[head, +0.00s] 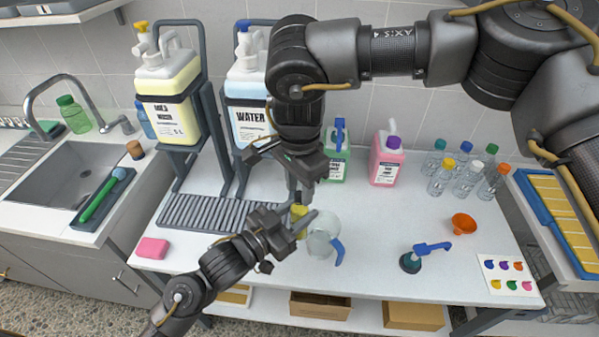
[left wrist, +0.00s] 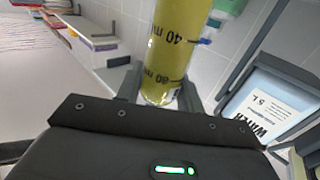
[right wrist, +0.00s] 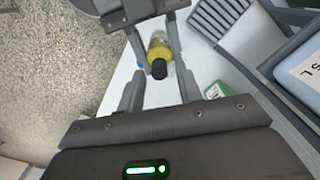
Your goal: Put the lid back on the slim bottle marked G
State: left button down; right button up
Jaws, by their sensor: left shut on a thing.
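A slim bottle of yellow liquid (head: 299,213) with measuring marks is held by my left gripper (head: 297,226) above the counter. The left wrist view shows its marked side (left wrist: 172,50) close up between the fingers. In the right wrist view the bottle (right wrist: 159,46) has a dark lid (right wrist: 158,69) at its top end; I cannot tell whether it is fully seated. My right gripper (right wrist: 160,95) is open, its fingers apart on either side of the lid and not visibly touching it. No letter G is readable.
A clear round jug (head: 321,236) with a blue handle stands close beside the held bottle. Several small capped bottles (head: 465,178), an orange funnel (head: 464,223) and a blue-handled tool (head: 411,262) are to the right. A pink sponge (head: 152,248) lies left. The front counter middle is clear.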

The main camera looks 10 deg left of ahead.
jog(key=shift+f, duration=0.4)
